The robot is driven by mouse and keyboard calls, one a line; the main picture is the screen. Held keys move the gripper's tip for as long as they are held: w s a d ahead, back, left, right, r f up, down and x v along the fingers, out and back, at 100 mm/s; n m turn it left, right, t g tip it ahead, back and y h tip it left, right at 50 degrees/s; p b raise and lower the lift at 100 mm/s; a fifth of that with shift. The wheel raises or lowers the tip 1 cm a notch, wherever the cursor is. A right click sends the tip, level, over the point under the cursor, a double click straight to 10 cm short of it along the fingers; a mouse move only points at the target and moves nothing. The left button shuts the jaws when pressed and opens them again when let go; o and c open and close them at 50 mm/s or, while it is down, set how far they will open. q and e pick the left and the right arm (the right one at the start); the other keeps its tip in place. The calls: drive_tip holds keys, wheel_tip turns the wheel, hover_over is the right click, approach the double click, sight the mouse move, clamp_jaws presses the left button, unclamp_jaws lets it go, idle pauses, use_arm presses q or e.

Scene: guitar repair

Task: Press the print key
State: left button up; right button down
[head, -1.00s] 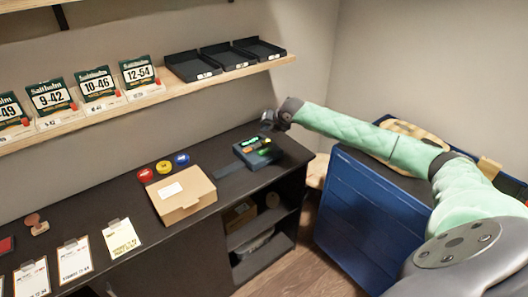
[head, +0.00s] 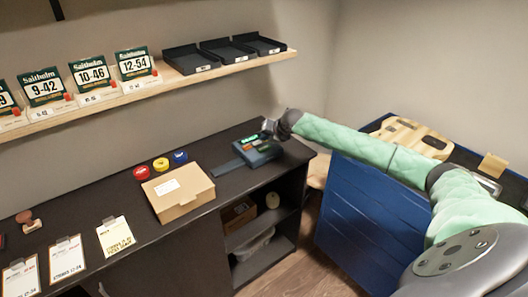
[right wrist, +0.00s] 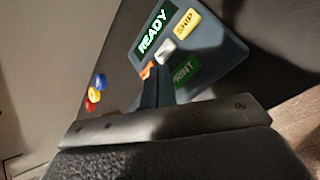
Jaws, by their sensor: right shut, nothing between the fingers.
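A small dark blue-grey label machine (head: 262,158) stands at the right end of the black counter. In the right wrist view its screen (right wrist: 153,32) reads READY, with a yellow SHIP key (right wrist: 186,24) beside it. The green print key (right wrist: 187,71) lies in shadow, its first letter partly hidden by the dark finger in front. An orange key (right wrist: 147,70) shows left of the finger. My right gripper (head: 268,127) is shut and empty, over the machine's back edge. I cannot tell whether it touches the machine. My left gripper is out of view.
A cardboard box (head: 180,195) and red, yellow and blue round items (head: 161,164) sit left of the machine. Clipboards (head: 66,260) lie farther left. A shelf (head: 150,86) with cards and black trays runs above. A blue cabinet (head: 372,205) stands right, under my arm.

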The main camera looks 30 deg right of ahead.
sight(266, 149)
wheel_tip(266, 149, down, 2)
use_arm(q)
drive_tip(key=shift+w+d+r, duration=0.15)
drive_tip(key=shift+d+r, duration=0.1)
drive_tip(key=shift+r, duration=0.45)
use_arm(e)
drive_tip(key=shift+f, duration=0.15)
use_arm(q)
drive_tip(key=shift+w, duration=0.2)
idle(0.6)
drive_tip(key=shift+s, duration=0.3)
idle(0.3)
use_arm(e)
drive_tip(key=shift+f, duration=0.15)
drive_tip(key=shift+f, duration=0.25)
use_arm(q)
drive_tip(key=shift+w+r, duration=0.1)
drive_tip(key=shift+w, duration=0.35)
use_arm(e)
drive_tip(key=shift+f, duration=0.1)
